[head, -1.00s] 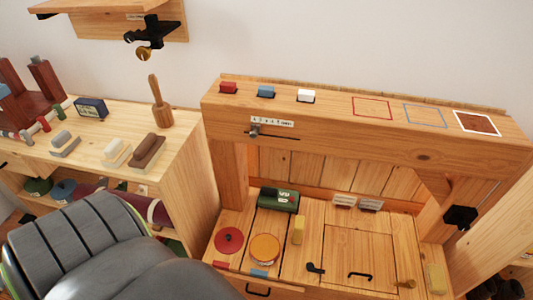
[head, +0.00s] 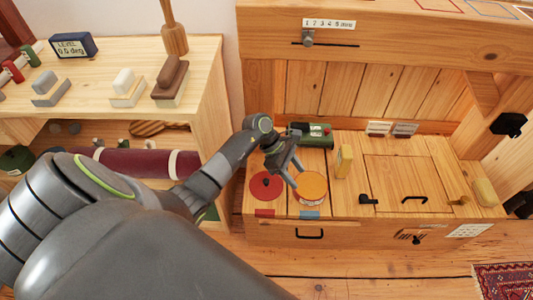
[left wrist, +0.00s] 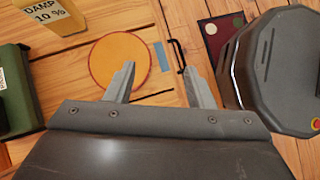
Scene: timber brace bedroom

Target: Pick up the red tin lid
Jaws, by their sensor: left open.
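The red tin lid (head: 265,185) is a flat red disc with a small dark knob, lying on the wooden bench top at the left in the head view. A red tag (head: 264,213) is in front of it. My left gripper (head: 293,176) is open and empty, to the right of the red lid and over the edge of the orange round lid (head: 311,185). In the left wrist view the open fingers (left wrist: 160,76) point toward the orange lid (left wrist: 121,59) and its blue tag (left wrist: 161,56). The red lid does not show there. My right gripper is not in view.
A green box (head: 316,135) stands behind the lids. A yellow block (head: 343,161) stands right of the orange lid. A black latch (head: 368,199) and a hatch handle (head: 414,199) are farther right. A shelf (head: 210,75) stands at left.

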